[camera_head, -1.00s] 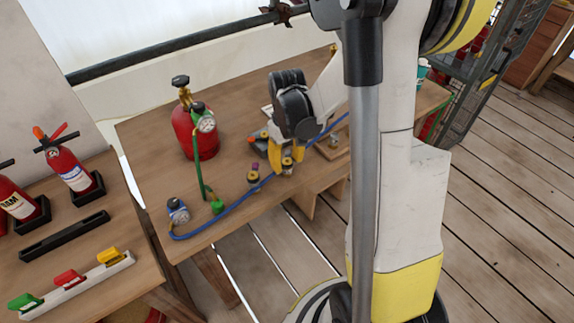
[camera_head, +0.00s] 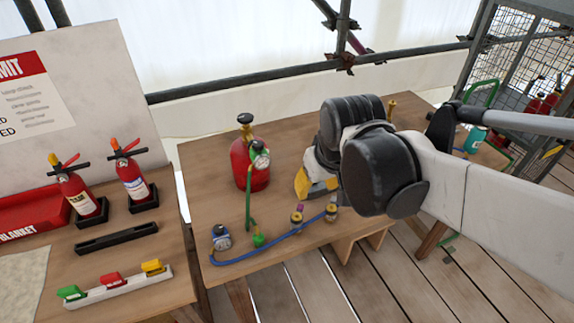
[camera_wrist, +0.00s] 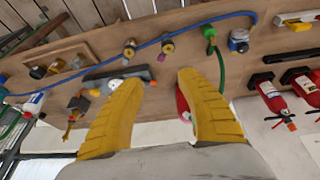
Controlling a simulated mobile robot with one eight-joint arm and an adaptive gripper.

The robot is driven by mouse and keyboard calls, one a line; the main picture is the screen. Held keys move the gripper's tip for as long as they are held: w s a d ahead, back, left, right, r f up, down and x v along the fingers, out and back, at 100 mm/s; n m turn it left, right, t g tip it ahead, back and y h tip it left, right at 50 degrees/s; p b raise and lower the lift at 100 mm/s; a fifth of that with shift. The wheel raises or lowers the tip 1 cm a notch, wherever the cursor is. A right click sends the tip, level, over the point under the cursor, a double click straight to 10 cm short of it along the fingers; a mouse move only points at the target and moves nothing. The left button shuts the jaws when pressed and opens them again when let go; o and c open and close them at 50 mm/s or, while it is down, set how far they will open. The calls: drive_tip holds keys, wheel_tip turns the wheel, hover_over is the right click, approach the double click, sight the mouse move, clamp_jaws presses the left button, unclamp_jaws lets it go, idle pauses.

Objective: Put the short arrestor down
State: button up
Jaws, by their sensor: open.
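Two small brass arrestor-like fittings stand upright on the wooden table (camera_head: 215,165) beside the blue hose. The one with a purple top (camera_head: 297,217) is at left in the head view; the other (camera_head: 331,211) is just right of it. In the wrist view the purple-topped one (camera_wrist: 167,47) and the other fitting (camera_wrist: 129,50) stand beyond my fingertips. I take the right-hand one to be the short arrestor, though their lengths are hard to compare. My gripper (camera_head: 316,186) has yellow fingers, spread and empty, apart from both fittings. It also shows in the wrist view (camera_wrist: 154,82).
A red cylinder (camera_head: 241,168) with a gauge stands left of my gripper. A blue hose (camera_head: 265,257), green fitting (camera_head: 258,240) and blue gauge (camera_head: 221,237) lie at the front left. A grey tool (camera_wrist: 120,74) lies near my fingers. Bare table lies left of the cylinder.

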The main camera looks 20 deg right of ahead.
drive_tip(key=s+a+r+t, duration=0.1)
drive_tip(key=s+a+t, duration=0.1)
drive_tip(key=s+a, duration=0.2)
drive_tip(key=shift+s+r+t, duration=0.3)
drive_tip(key=shift+s+t, duration=0.05)
drive_tip(key=shift+t, duration=0.05)
idle(1.0)
